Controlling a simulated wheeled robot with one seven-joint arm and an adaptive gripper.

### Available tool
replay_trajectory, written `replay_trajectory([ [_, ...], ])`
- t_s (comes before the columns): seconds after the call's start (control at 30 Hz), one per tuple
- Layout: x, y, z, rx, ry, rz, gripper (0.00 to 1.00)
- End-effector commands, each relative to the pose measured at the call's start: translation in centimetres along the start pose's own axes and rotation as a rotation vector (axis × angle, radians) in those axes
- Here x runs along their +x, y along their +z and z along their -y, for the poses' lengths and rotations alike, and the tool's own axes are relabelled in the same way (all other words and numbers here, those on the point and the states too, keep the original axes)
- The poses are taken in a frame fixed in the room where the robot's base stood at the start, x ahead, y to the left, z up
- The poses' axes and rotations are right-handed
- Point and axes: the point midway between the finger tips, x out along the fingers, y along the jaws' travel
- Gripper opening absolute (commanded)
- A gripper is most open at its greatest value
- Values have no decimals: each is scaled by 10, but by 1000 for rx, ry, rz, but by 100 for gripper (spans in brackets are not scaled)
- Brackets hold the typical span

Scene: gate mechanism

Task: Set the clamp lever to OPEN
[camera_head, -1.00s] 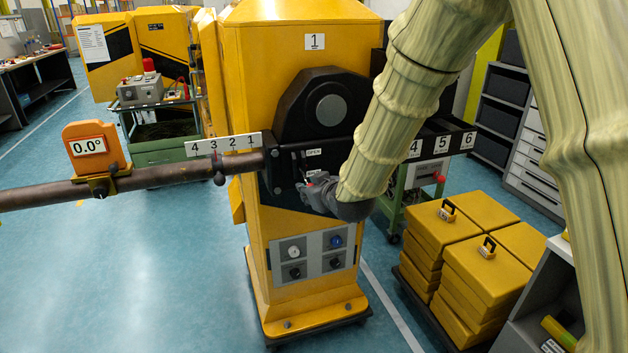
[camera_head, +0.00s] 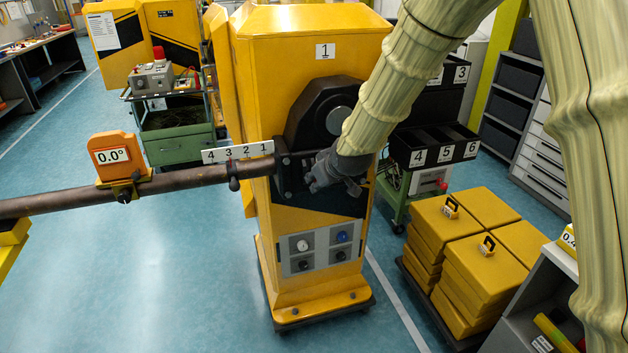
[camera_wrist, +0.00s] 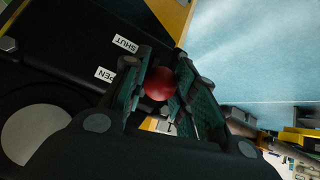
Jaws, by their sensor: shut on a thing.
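The clamp lever's red ball knob (camera_wrist: 158,83) sits between my fingers in the wrist view. My gripper (camera_wrist: 166,92) is shut on it. The label SHUT (camera_wrist: 125,44) and the label OPEN (camera_wrist: 104,75), partly covered at one end, are on the black clamp housing beside my fingers. In the head view my gripper (camera_head: 322,172) is at the front of the black clamp housing (camera_head: 318,118) on the yellow cabinet (camera_head: 285,70). There my gripper hides the knob and both labels. I cannot tell exactly which label the lever lines up with.
The brown gate bar (camera_head: 75,199) runs left from the housing, carrying an orange 0.0° gauge (camera_head: 113,157) and a 4-3-2-1 number plate (camera_head: 238,151). Black bins (camera_head: 433,147) and stacked yellow cases (camera_head: 480,260) stand at right. Floor at front left is clear.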

Motion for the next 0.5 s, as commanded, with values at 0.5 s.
replay_trajectory([
  [0.5,-7,-15,-10,5,8,-8,0],
])
